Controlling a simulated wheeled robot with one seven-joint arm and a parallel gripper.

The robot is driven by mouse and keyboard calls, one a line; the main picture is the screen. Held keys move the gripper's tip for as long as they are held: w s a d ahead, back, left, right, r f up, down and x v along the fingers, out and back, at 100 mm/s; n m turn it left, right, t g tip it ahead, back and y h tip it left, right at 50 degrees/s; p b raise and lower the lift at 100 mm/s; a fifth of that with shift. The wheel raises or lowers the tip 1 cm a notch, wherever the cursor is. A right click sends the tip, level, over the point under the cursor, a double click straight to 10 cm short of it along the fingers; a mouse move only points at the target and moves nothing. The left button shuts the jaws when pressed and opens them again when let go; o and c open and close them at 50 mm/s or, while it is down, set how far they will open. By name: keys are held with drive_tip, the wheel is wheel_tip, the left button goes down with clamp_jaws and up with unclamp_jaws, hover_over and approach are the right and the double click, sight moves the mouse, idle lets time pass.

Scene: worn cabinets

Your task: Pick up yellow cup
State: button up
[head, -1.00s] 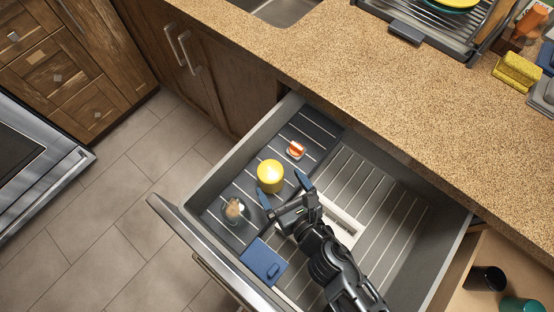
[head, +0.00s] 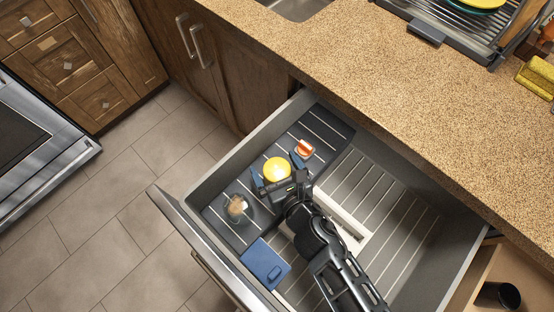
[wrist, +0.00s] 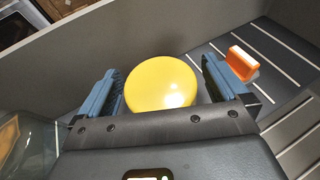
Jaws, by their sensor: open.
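The yellow cup (head: 277,169) stands in the open drawer, on its dark ribbed left part. In the wrist view the yellow cup (wrist: 160,84) shows as a smooth rounded yellow shape between the two blue-padded fingers. My gripper (head: 277,172) is open, with one finger on each side of the cup. In the wrist view my gripper (wrist: 160,90) shows small gaps between both fingers and the cup. The lower part of the cup is hidden by the gripper body.
An orange-and-white object (head: 304,149) lies close to the right finger. A clear glass-like item (head: 237,207) stands to the left, and a blue box (head: 265,263) lies near the drawer front. The drawer's grey walls (head: 225,160) enclose them. The drawer's right part is largely bare.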

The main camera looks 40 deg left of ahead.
drive_tip(key=shift+w+a+f, duration=0.2)
drive_tip(key=shift+a, duration=0.25)
drive_tip(key=shift+c, duration=0.2)
drive_tip(key=c, duration=1.1)
